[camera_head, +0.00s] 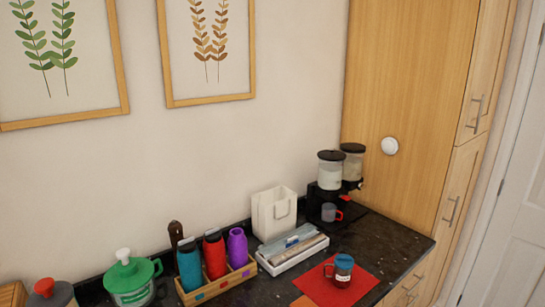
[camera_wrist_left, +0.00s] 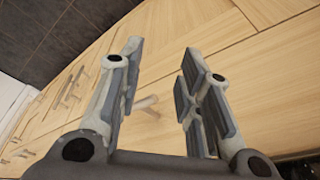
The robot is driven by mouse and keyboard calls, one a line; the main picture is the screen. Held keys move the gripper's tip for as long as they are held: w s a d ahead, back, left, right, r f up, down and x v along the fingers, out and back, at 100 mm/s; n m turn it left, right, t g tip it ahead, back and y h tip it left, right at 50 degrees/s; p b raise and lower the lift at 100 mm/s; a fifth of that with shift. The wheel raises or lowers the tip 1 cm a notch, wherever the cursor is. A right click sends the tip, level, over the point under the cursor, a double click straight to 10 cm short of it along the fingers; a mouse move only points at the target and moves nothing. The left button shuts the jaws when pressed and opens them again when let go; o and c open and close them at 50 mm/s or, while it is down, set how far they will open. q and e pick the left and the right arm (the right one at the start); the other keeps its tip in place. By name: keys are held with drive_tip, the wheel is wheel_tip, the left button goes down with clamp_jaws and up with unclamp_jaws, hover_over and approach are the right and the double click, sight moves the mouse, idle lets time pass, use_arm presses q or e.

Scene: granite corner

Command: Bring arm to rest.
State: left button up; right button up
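My left gripper (camera_wrist_left: 160,85) shows in the left wrist view with its two fingers apart and nothing between them. Behind the fingers are wooden cabinet fronts (camera_wrist_left: 255,70) with handles; the fingers' distance from them is hard to tell. Neither arm shows in the head view, and my right gripper is in neither view.
The dark granite counter (camera_head: 385,245) holds a mug (camera_head: 341,271) on a red mat (camera_head: 318,288), a dispenser (camera_head: 330,175), a white bag (camera_head: 273,213), a white tray (camera_head: 291,255), a bottle crate (camera_head: 214,287) and a green-lidded pot (camera_head: 130,280). A tall wooden cabinet (camera_head: 405,90) stands right.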

use_arm(q)
drive_tip(key=s+f+g+b, duration=0.1)
drive_tip(key=s+f+b, duration=0.15)
drive_tip(key=f, duration=0.75)
drive_tip(key=s+f+b, duration=0.2)
drive_tip(key=s+f, duration=0.2)
drive_tip(key=f, duration=0.7)
drive_tip(key=s+a+f+b, duration=0.3)
drive_tip(key=s+f+b, duration=0.1)
drive_tip(key=s+f, duration=0.9)
drive_tip(key=shift+a+f+g+b, duration=0.15)
drive_tip(key=shift+f+g+b, duration=0.25)
drive_tip(key=shift+f, duration=0.45)
